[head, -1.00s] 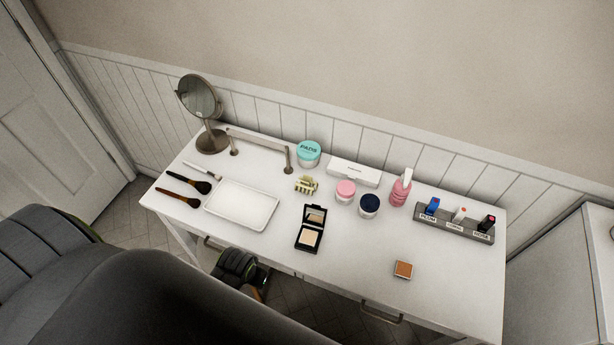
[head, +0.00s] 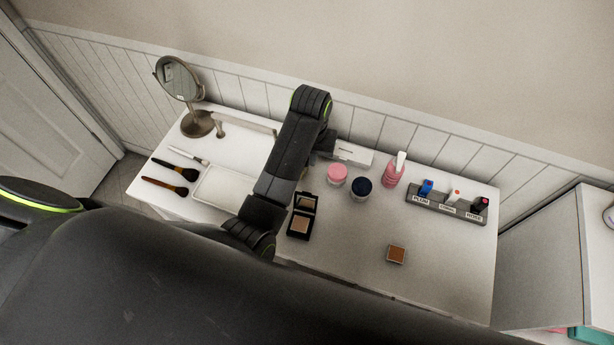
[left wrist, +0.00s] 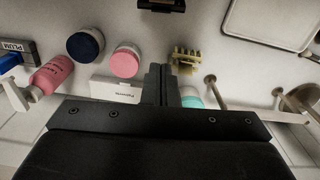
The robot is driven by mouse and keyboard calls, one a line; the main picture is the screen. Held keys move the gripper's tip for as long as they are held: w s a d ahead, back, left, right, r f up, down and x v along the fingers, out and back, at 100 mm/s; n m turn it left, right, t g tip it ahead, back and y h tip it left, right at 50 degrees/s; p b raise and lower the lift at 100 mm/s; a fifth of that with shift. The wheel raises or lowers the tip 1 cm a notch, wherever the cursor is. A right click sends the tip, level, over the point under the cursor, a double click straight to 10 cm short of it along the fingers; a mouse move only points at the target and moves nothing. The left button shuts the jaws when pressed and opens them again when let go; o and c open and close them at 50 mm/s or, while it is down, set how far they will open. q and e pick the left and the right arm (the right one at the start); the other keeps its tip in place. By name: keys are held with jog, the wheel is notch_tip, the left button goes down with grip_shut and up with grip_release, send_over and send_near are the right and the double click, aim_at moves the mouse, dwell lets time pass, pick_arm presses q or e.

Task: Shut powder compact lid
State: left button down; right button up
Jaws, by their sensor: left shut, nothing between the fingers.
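The black powder compact (head: 301,216) lies open on the white table in the head view. Its mirrored lid stands raised at the far side, and the beige powder pan faces up. In the left wrist view only a dark part of the compact (left wrist: 161,5) shows, cut off by the top edge. My left gripper (left wrist: 162,72) is shut and empty, over the table and apart from the compact. In the head view my left arm hides most of this gripper. My right gripper is in neither current view.
Left of the compact lie a white tray (head: 212,190) and brushes (head: 176,172). Beyond it stand a pink jar (head: 337,173), navy jar (head: 361,187) and pink bottle (head: 393,171). A hair clip (left wrist: 187,60) lies near my left fingers.

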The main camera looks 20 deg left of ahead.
aim_at(306, 203)
pick_arm(q)
jog(key=f, duration=0.6)
jog(key=f+p, duration=0.1)
jog(key=f, duration=0.2)
jog(key=shift+w+d, duration=0.2)
jog(key=shift+d, duration=0.05)
jog(key=s+p, duration=0.1)
jog(key=s, duration=0.1)
jog(key=s+r+p, duration=0.1)
jog(key=p, duration=0.1)
jog(key=shift+s+d+r, duration=0.1)
jog(key=shift+s+d, duration=0.05)
jog(key=shift+s, duration=0.25)
